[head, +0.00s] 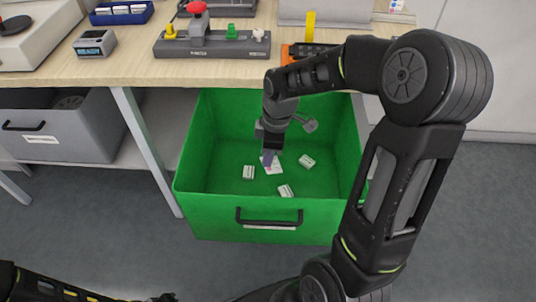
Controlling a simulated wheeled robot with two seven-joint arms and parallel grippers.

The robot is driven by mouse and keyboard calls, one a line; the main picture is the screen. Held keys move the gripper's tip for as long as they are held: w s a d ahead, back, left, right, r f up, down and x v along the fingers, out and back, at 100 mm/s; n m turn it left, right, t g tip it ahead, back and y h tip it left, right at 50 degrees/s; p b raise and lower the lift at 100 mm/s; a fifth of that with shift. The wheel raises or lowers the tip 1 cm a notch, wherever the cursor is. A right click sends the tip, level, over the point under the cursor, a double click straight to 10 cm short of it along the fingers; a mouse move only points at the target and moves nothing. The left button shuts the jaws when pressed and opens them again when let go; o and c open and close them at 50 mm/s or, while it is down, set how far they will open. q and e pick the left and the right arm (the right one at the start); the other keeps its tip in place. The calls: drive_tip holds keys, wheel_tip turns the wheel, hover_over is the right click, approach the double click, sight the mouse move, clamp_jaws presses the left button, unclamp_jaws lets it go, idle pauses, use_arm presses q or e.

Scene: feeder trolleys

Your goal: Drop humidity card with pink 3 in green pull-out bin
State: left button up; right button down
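The green pull-out bin (215,217) stands open below the bench, its black handle toward me. My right gripper (268,158) reaches down into the bin, fingers pointing at its floor. A white card (274,169) shows right at its fingertips. I cannot tell whether the fingers hold it or are just above it, and its marking is too small to read. Small white packets (285,190) lie apart on the bin floor, around the card. Of my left arm only dark links show at the bottom left; its gripper cannot be made out.
A wooden bench (130,66) runs above the bin, with a control box (212,45) bearing a red button, a small grey meter (95,43) and a blue tray (121,13). A grey bin (75,132) sits at left. The bench leg (146,150) stands close to the green bin's left side.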

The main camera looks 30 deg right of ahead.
drive_tip(key=c, duration=1.6)
unclamp_jaws()
drive_tip(key=shift+o, duration=0.2)
drive_tip(key=shift+r, duration=0.15)
drive_tip(key=r+p, duration=0.4)
drive_tip(key=r, duration=0.1)
drive_tip(key=r+p, duration=0.2)
drive_tip(key=shift+s+d+r, duration=0.35)
drive_tip(key=shift+d, duration=0.05)
